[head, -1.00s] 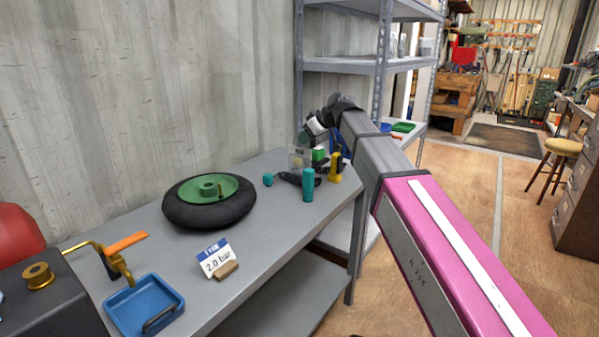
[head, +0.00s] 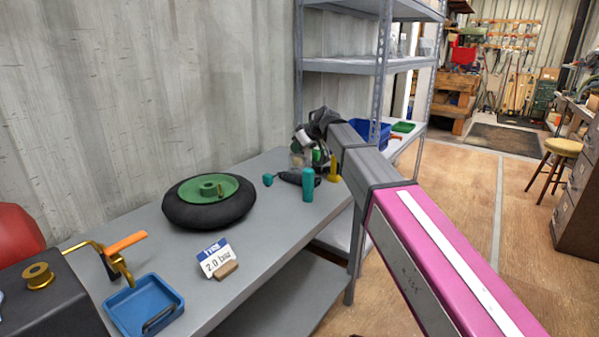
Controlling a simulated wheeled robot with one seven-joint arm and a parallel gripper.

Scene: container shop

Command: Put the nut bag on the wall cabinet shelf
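My gripper (head: 304,138) is over the far end of the grey workbench, at the end of my arm. It is small and partly turned away, so its fingers and anything between them are unclear. A pale, see-through item (head: 297,158) shows just below it; it may be the nut bag, but I cannot tell. A green item (head: 317,156) shows beside it. I cannot make out a wall cabinet in this view; a grey open shelf rack (head: 381,95) stands behind my arm.
On the bench (head: 268,222) are a black tyre with a green hub (head: 210,200), a teal bottle (head: 308,185), a dark tool (head: 290,178), a yellow item (head: 334,168), a pressure sign (head: 217,260) and a blue tray (head: 145,306). A blue bin (head: 374,132) sits on the rack.

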